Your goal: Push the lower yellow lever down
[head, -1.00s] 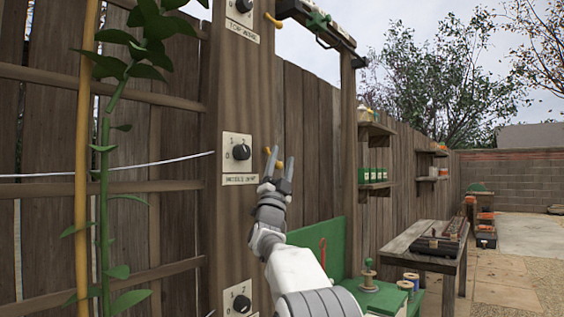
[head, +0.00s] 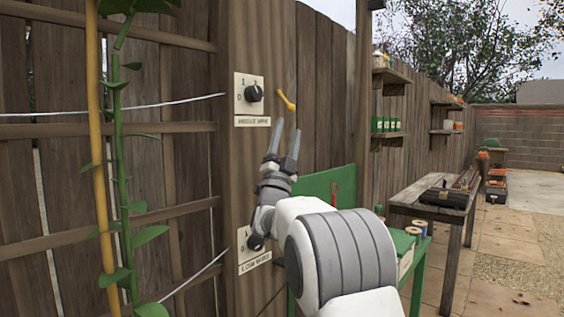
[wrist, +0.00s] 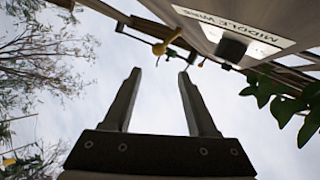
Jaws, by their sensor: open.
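My gripper (head: 283,141) is open and empty, its two fingers pointing up beside the wooden post. It is below a yellow lever (head: 286,100) beside the "middle wire" plate (head: 251,97) and apart from it. The lower plate (head: 254,247), with a black knob, is partly covered by my arm. No yellow lever shows beside it; that spot is behind my arm. In the wrist view, a yellow lever (wrist: 166,42) shows beyond the open fingers (wrist: 160,76), near the "middle wire" plate (wrist: 240,37).
A trellis with a green plant (head: 118,190) and a yellow cane (head: 95,150) stands on the left. Pale wires run to the post. A green bench (head: 419,262) and a wooden table (head: 430,208) stand on the right, with paving beyond.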

